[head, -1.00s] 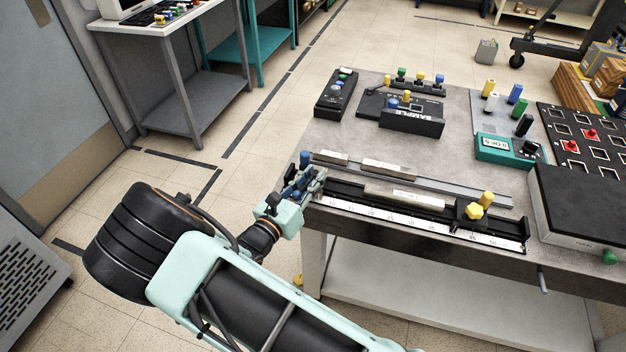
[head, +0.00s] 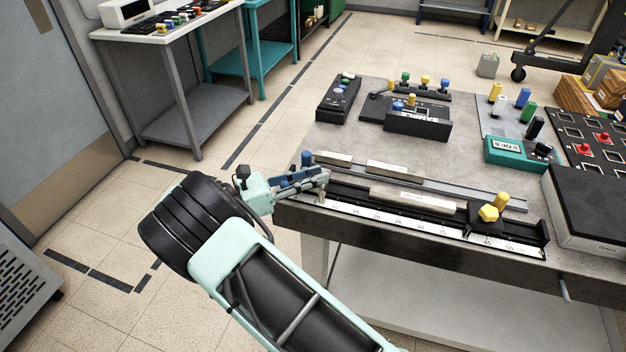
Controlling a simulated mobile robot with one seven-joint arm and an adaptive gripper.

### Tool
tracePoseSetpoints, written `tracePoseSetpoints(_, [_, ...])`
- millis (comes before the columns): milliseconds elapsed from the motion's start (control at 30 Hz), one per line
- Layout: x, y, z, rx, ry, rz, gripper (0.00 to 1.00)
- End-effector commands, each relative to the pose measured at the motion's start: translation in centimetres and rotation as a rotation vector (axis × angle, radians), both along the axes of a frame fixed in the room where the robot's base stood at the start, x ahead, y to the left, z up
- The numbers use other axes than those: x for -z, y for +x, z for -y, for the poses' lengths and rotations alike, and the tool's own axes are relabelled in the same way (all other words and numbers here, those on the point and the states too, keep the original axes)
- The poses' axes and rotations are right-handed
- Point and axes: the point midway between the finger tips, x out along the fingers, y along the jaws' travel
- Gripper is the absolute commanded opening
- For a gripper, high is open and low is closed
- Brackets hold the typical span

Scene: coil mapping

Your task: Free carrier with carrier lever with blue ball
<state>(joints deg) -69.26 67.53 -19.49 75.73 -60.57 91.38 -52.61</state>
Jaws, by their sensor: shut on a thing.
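The blue ball (head: 307,158) of the carrier lever shows at the left end of the black scale rail (head: 360,211), at the bench's front left corner. My gripper (head: 322,178) reaches in from the left, just below the ball, with its fingers closed at the lever. The lever's stem and the carrier under it are mostly hidden by the fingers, so I cannot tell whether the lever is tilted. A second block with yellow knobs (head: 489,213) sits near the rail's right end.
A long labelled bar (head: 415,200) lies along the rail. Behind it are a thin grey rail with labelled blocks (head: 394,169) and a black sample box (head: 418,126). A dark grey box (head: 600,205) stands at the right. The bench middle is clear.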

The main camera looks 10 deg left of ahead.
Motion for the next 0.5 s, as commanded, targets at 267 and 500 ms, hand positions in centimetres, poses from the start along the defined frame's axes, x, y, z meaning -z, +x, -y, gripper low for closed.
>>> tracePoseSetpoints(267, [0.05,-0.14,0.0,0.008,-0.004,-0.004,0.0])
tracePoseSetpoints(500, [0.03,-0.13,0.0,0.007,-0.003,-0.003,0.27])
